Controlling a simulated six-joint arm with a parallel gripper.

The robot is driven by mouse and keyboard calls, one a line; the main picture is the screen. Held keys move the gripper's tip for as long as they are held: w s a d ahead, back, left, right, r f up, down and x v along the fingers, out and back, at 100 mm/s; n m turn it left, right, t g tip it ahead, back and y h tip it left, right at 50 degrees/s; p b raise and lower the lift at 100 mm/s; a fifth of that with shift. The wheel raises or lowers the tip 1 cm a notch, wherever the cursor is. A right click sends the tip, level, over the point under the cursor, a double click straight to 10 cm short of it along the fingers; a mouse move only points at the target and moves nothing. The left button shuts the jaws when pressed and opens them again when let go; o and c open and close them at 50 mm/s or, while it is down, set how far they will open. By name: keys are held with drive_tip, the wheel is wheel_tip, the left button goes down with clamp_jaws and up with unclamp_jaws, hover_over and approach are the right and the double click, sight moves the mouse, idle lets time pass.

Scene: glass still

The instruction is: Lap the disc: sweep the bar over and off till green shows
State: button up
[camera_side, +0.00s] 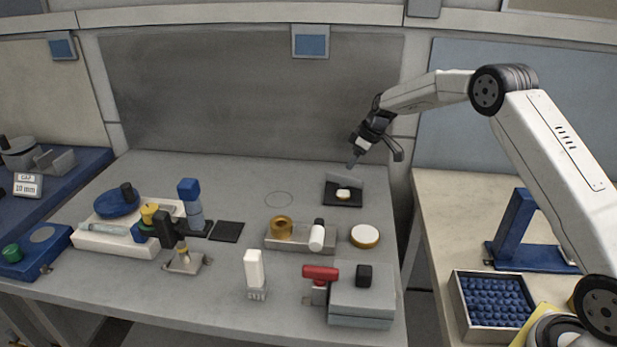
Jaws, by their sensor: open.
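My gripper (375,157) hangs in the air at the back right of the grey bench, its two fingers spread and nothing between them. Below it, a small pale disc (343,194) lies on a black pad (345,204) with an upright grey plate at its back. A larger white disc with a gold rim (365,235) lies on the bench in front of the pad. I cannot tell which disc the task means. I cannot tell which piece is the bar; an upright white block (254,266) stands near the front. No green shows on either disc.
A metal tray (272,242) holds a brass ring and a white cylinder. A grey box (362,305) with a red-handled clamp (320,274) stands at the front right. A white base (118,240) with several fittings fills the left. The back middle of the bench is clear.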

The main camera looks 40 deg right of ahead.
sight(345, 175)
drive_tip(key=shift+x, duration=3.5)
clamp_jaws()
